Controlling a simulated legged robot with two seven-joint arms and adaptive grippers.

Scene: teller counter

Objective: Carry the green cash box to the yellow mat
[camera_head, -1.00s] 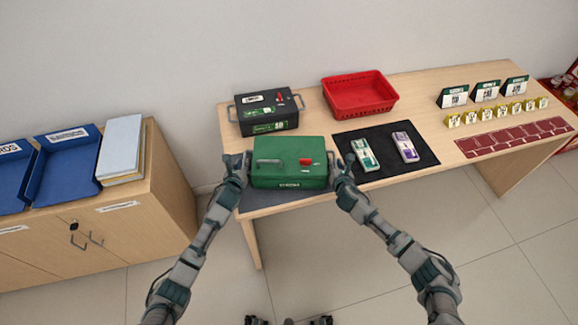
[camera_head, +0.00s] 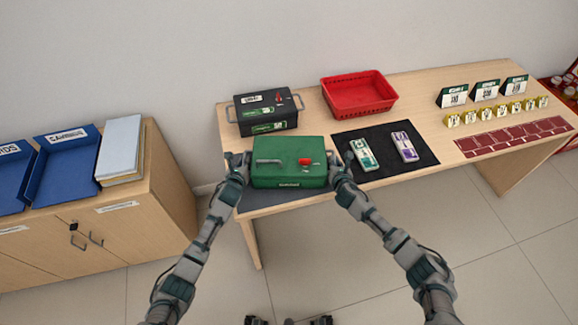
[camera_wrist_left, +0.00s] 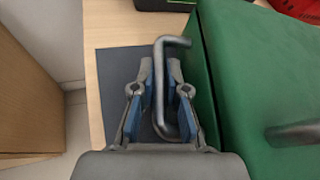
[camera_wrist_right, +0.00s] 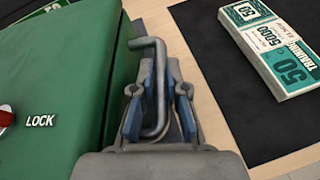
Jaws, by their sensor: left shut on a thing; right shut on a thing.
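The green cash box (camera_head: 290,165) sits near the front edge of the table, over a dark grey mat (camera_head: 262,197). It has a red lock knob and a grey handle on its lid, and a metal side handle at each end. My left gripper (camera_head: 240,163) is shut on the left side handle (camera_wrist_left: 160,90). My right gripper (camera_head: 340,168) is shut on the right side handle (camera_wrist_right: 158,90). I cannot tell whether the box is lifted off the mat. No yellow mat shows in any view.
A black cash box (camera_head: 267,111) stands just behind the green one. A red basket (camera_head: 358,94) is behind to the right. A black mat (camera_head: 421,160) with two banknote bundles lies right of the box. Yellow tags and a red card strip (camera_head: 513,137) lie farther right. A cabinet (camera_head: 165,190) stands left.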

